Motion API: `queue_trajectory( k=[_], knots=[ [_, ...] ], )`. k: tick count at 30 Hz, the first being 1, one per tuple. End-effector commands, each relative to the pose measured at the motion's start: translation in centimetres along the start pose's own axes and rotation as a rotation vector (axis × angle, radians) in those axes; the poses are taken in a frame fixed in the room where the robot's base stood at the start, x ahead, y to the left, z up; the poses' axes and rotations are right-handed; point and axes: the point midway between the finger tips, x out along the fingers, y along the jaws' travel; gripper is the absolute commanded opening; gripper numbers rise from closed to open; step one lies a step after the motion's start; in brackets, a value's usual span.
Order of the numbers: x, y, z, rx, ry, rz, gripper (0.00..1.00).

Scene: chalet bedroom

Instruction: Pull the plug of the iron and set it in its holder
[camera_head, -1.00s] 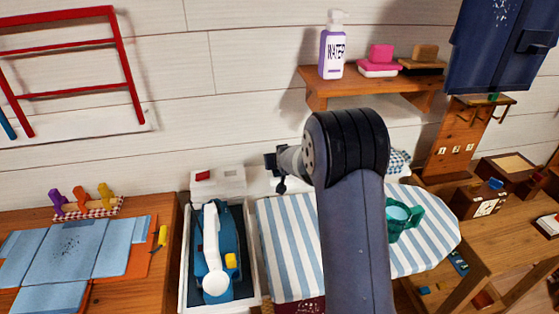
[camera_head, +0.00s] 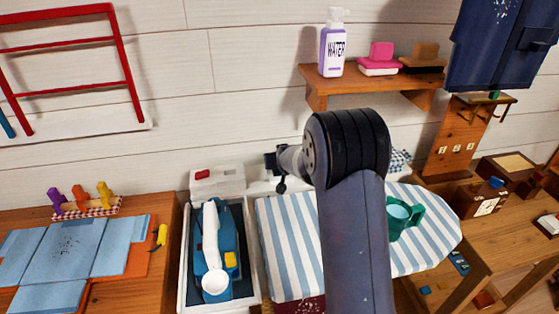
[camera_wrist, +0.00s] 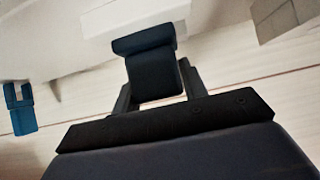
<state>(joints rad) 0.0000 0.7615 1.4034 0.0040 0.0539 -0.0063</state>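The iron (camera_head: 228,247), blue with a white upper part, sits in a white-rimmed tray (camera_head: 250,262) left of the striped board. My gripper (camera_head: 272,161) is beside the wall, just right of a white box with a red switch. In the wrist view my gripper (camera_wrist: 158,84) has its two black fingers against the sides of a dark blue block, which looks like the plug (camera_wrist: 154,74). A white block (camera_wrist: 135,15) lies right behind the plug; whether they touch is unclear. A small blue U-shaped holder (camera_wrist: 21,112) is at the left of the wrist view.
The white box (camera_head: 218,183) stands behind the tray. A wall shelf (camera_head: 372,82) holds a bottle (camera_head: 332,50) above. Folded blue cloth (camera_head: 75,250) covers the left table.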

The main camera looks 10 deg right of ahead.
Motion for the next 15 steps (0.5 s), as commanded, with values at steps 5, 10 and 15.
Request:
queue_trajectory(
  k=[5,10,15],
  knots=[
    [0.02,0.0,0.08,0.0,-0.002,0.0,0.56],
    [0.02,0.0,0.07,0.0,-0.002,0.0,0.65],
    [-0.01,0.0,0.08,0.0,-0.002,0.0,0.65]
  ],
)
